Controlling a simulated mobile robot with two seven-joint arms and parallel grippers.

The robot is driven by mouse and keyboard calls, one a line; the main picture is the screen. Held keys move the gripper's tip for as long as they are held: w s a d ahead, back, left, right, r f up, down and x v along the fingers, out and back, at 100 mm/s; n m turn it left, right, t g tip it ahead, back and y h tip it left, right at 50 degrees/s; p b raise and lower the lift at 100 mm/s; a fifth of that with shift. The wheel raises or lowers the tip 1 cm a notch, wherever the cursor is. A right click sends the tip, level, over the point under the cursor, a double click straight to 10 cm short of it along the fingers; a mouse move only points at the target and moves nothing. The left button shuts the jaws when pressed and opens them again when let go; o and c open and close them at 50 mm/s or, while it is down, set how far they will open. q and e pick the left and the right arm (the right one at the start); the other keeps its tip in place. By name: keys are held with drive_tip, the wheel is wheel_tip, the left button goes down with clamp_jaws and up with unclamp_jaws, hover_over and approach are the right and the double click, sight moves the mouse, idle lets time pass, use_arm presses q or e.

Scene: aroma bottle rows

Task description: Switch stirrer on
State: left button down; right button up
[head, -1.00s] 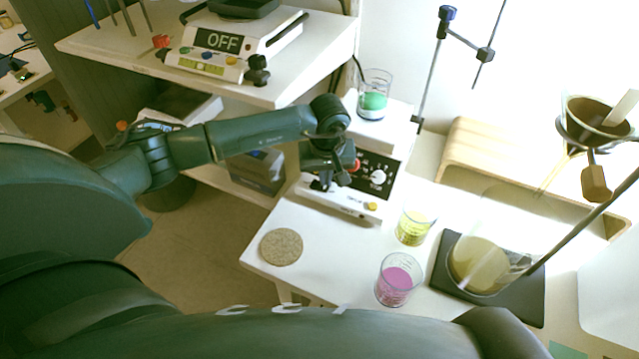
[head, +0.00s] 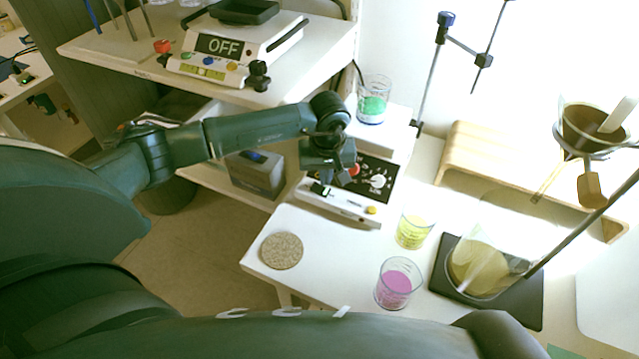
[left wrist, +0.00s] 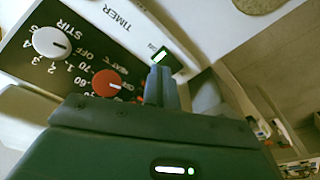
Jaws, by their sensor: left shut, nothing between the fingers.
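The stirrer (head: 334,204) is a white hotplate unit with a black control panel (head: 383,171), standing on the white table. A beaker of green liquid (head: 372,108) stands on its top plate. In the left wrist view its white STIR knob (left wrist: 50,43) has its mark facing the OFF label, and the red heat knob (left wrist: 107,83) lies beside it. A small rocker switch (left wrist: 160,57) with a pale green-white face sits by the TIMER label. My left gripper (left wrist: 161,74) is shut and empty, its tips close to this switch; contact cannot be told. My right gripper is not in view.
A cork mat (head: 282,250), a yellow-liquid beaker (head: 413,230) and a magenta-liquid beaker (head: 397,284) are on the table in front. A flask (head: 478,268) stands on a dark base at right. A balance-like device (head: 232,48) reading OFF is on the upper left shelf.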

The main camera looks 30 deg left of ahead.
sight(326, 192)
use_arm(q)
wheel_tip(326, 192, up, 5)
drive_tip(key=shift+f+p, duration=0.2)
drive_tip(key=shift+p, duration=0.9)
